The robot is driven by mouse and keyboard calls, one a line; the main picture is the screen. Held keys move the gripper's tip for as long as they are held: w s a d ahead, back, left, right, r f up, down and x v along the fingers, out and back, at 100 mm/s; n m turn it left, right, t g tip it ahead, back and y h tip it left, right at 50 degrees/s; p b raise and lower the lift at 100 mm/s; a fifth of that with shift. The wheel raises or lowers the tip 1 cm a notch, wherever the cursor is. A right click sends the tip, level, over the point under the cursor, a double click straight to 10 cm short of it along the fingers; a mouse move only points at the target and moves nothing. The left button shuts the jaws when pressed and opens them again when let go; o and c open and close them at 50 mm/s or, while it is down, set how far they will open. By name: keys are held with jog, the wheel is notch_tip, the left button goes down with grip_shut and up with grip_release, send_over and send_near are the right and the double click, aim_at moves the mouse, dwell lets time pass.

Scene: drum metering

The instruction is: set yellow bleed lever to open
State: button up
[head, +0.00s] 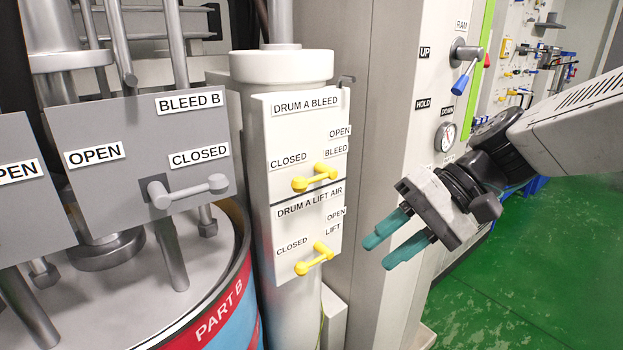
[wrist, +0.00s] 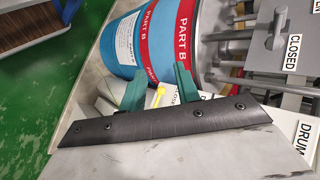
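The yellow bleed lever (head: 314,178) is on the upper part of the white drum A panel (head: 285,145), in the head view. Its handle points left and slightly down from its pivot, toward the CLOSED label; OPEN is at upper right. A similar yellow lift lever (head: 314,260) sits below it, also pointing left. My gripper (head: 379,253) is to the right of the panel, apart from both levers, open and empty. In the wrist view, the green fingers (wrist: 159,80) are spread, with part of a yellow lever (wrist: 159,94) showing between them; I cannot tell which lever.
A grey panel (head: 130,145) with a grey BLEED B lever (head: 188,191) stands left, above the Part B drum (head: 215,310). A grey cabinet (head: 400,60) with a blue-handled RAM lever (head: 463,75) stands behind my gripper. Green floor (head: 540,260) is clear at right.

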jog(key=w+a+r+m+t+y, duration=0.15)
jog(key=w+y, duration=0.25)
jog(key=w, duration=0.4)
jog(key=m+t+y, duration=0.1)
jog(key=t+y, duration=0.1)
jog(key=y, duration=0.1)
send_near(317, 181)
jog(key=a, duration=0.6)
jog(key=w+a, duration=0.1)
jog(key=a, duration=0.1)
jog(key=a+f, duration=0.1)
jog(key=a, duration=0.1)
jog(key=shift+w+a, duration=0.35)
jog(key=shift+m+t+h, duration=0.25)
jog(key=shift+h, duration=0.05)
grip_shut()
